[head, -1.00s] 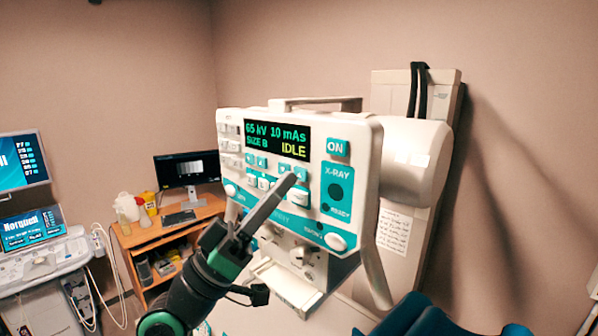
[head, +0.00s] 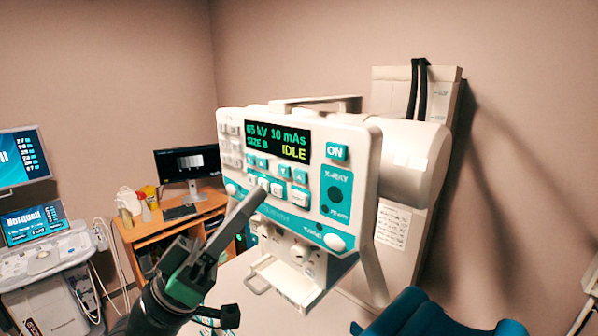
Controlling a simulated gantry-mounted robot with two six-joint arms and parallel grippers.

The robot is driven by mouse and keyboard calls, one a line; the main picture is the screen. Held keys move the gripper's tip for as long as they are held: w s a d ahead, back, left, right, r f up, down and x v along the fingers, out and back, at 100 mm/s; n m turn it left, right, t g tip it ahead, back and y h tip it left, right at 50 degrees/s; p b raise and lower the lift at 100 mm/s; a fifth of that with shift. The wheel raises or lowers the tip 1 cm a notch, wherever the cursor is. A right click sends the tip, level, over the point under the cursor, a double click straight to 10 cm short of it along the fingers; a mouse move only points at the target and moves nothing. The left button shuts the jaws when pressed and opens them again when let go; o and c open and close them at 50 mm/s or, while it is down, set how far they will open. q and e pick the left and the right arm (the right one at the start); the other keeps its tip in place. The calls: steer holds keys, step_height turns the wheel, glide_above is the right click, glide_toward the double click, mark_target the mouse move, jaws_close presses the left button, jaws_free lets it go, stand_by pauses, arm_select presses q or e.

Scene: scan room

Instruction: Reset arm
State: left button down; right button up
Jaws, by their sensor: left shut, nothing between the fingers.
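My left gripper (head: 260,194) comes in from the bottom left, its long grey fingers shut with nothing between them. Its tip overlaps the lower left of the button rows on the X-ray control panel (head: 232,125); I cannot tell whether it touches. The panel is a white and teal box, and its display (head: 277,141) reads 65 kV, 10 mAs, SIZE B and IDLE. An ON button (head: 336,151) sits right of the display. My right gripper is not in view.
A wooden desk (head: 150,238) with a monitor (head: 187,162) stands at the back left. An ultrasound-like console (head: 45,250) is at the far left. A white column (head: 440,85) stands behind the panel. A teal padded surface (head: 420,312) is at the bottom.

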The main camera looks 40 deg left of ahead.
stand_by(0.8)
arm_select(q)
steer(key=s+d+r+m+h+p, duration=0.35)
steer(key=d+r+m+p, duration=0.4)
steer(key=d+r, duration=0.9)
steer(key=w+a+r+n+t+y+p, duration=0.1)
steer(key=a+n+t+y, duration=0.1)
steer(key=a+n+y, duration=0.4)
steer(key=a+y, duration=0.1)
steer(key=y, duration=0.3)
steer(key=shift+n, duration=0.35)
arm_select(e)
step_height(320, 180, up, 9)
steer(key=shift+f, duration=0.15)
arm_select(q)
steer(key=shift+y, duration=0.25)
